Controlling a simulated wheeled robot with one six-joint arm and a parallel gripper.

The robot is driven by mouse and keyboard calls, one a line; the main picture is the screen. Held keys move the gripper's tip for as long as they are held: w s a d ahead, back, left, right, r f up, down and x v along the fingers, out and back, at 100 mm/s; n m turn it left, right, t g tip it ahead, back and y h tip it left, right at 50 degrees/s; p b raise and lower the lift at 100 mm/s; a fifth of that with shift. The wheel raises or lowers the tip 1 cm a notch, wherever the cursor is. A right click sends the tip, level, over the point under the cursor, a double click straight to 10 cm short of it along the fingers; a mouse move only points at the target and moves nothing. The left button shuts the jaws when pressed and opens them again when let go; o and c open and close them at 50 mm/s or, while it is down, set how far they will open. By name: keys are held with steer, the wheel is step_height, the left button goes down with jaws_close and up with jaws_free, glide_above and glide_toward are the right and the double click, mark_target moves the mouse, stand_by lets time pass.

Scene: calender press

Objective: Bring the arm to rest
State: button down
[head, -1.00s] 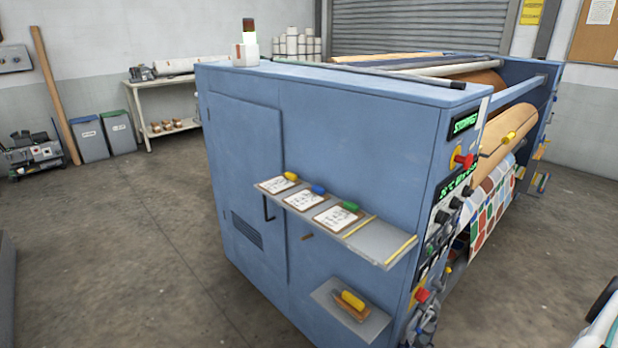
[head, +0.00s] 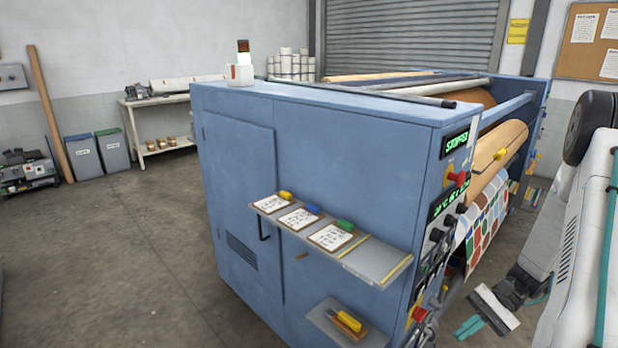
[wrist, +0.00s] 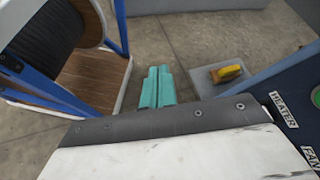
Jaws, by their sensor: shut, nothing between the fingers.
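My gripper (head: 468,328) is low at the right in the head view, in front of the control side of the blue calender press (head: 330,130). My white arm (head: 580,240) comes down from the right edge. In the wrist view the teal fingers of my gripper (wrist: 155,88) lie side by side, closed together, with nothing between them. They point over bare floor, apart from the things around them.
The press has an upper shelf (head: 376,262) with clipboards and a lower shelf (head: 322,318) with a yellow-handled tool (wrist: 226,72). A dark spool (wrist: 55,22) on a wood-topped stand is left of the fingers. Floor (head: 100,260) left of the press is clear.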

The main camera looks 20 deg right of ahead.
steer(key=s+a+r+n+h, duration=0.4)
steer(key=a+r, duration=0.3)
steer(key=r, duration=0.2)
steer(key=s+a+r+n+t+h, duration=0.1)
steer(key=s+a+r+n+h, duration=0.2)
steer(key=a+r, duration=0.4)
steer(key=s+a+r+n+t+h, duration=0.1)
steer(key=s+a+r+n+h, duration=0.3)
steer(key=a+r, duration=0.4)
step_height(320, 180, up, 5)
steer(key=shift+s+f+n+h, duration=0.15)
steer(key=shift+s+n+h, duration=0.15)
steer(key=shift+n+h, duration=0.35)
